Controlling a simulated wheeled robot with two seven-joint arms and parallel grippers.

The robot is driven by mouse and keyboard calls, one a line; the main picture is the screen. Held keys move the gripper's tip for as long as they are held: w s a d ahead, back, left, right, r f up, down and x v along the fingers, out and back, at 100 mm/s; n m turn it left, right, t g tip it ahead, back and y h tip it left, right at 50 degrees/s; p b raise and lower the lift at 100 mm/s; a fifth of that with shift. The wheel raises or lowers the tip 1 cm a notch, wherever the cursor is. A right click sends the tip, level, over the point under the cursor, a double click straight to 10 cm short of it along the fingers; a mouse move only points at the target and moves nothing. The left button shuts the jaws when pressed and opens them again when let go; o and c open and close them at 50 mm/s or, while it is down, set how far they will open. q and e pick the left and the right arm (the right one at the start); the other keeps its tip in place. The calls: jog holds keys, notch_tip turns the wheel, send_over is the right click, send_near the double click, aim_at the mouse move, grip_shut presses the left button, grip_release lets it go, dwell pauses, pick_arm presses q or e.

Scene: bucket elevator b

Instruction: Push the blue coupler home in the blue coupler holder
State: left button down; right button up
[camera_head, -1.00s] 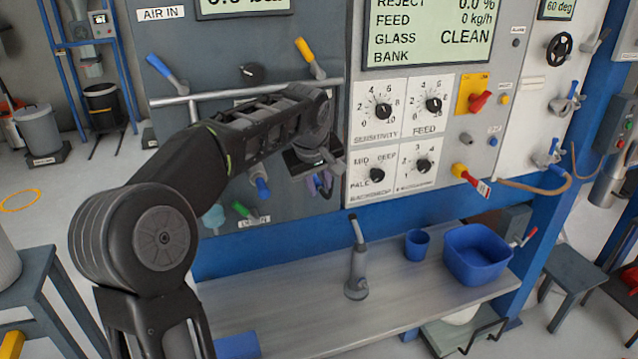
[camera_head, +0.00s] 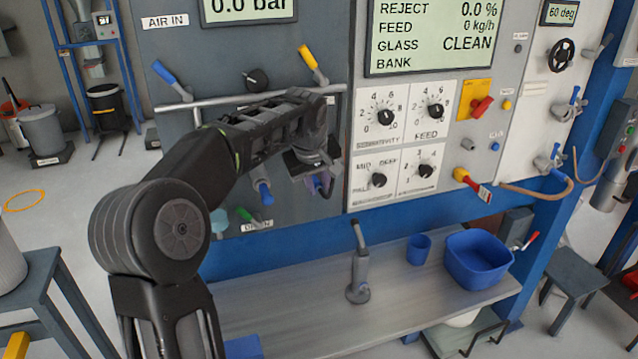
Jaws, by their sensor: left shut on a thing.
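My left gripper (camera_head: 321,182) is at the lower part of the grey panel, left of the white dials. It is shut on a small bluish-purple piece, which looks like the blue coupler (camera_head: 324,185). My wrist and fingers hide most of that piece. The blue coupler holder cannot be made out clearly near the fingers, so I cannot tell how far in the coupler sits. A blue-ended fitting (camera_head: 264,193) sticks out of the panel to the left of the gripper. My right gripper is out of view.
A green lever (camera_head: 244,214) is low on the panel. Below, a shelf (camera_head: 310,315) holds a grey upright tool (camera_head: 359,270), a blue cup (camera_head: 418,248) and a blue tub (camera_head: 479,260).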

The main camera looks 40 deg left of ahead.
pick_arm(q)
jog(key=shift+w+a, duration=0.15)
jog(key=shift+a, duration=0.15)
jog(key=c, duration=1.1)
grip_release()
jog(key=shift+c, duration=0.2)
jog(key=shift+r, duration=0.15)
jog(key=b+v, duration=0.1)
jog(key=v, duration=0.6)
jog(key=shift+r, duration=0.2)
